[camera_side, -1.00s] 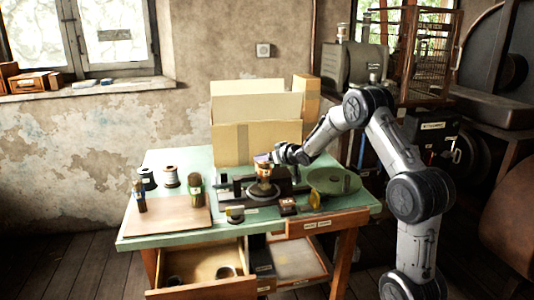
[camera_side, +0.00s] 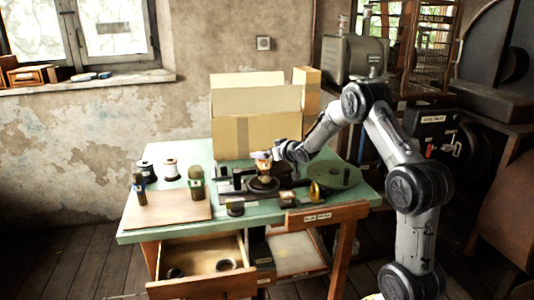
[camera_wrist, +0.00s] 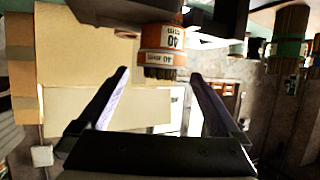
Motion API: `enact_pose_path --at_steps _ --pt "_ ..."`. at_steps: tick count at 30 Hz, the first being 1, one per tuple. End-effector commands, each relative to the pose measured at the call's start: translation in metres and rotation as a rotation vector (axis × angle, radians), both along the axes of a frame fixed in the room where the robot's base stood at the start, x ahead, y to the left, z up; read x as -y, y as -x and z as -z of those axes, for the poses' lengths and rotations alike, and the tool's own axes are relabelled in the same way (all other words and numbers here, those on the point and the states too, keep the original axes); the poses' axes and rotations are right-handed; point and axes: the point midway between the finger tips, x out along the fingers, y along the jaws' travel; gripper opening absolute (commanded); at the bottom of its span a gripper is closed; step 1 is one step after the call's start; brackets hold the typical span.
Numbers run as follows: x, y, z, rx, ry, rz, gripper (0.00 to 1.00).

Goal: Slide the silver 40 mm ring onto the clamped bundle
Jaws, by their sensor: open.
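The clamped bundle (camera_side: 263,170) stands upright in a dark clamp (camera_side: 263,184) on the green table. In the wrist view the bundle (camera_wrist: 160,58) shows copper-orange bands marked 40 mm and a dark bristly end. My gripper (camera_side: 264,157) is at the top of the bundle. In the wrist view my gripper (camera_wrist: 160,73) is open, its two fingers on either side of the bundle's end, with visible gaps. I cannot make out the silver 40 mm ring for certain; whether one of the bands is the ring, I cannot tell.
The open drawer (camera_side: 200,287) holds a dark ring (camera_side: 174,273) and another ring (camera_side: 226,265). Two bundles stand on a wooden board (camera_side: 170,212) at left, with spools (camera_side: 170,170) behind. A cardboard box (camera_side: 255,105) stands behind the clamp; a green disc (camera_side: 336,175) lies right.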

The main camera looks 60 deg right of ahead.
Motion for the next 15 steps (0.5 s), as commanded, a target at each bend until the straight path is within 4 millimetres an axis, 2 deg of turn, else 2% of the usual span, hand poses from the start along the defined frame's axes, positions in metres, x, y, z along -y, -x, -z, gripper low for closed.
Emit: enact_pose_path --at_steps 8,15 --pt "-0.003 0.008 -0.003 -0.001 0.000 0.001 1.00" --pt "-0.019 0.043 -0.021 0.002 0.002 0.002 1.00"
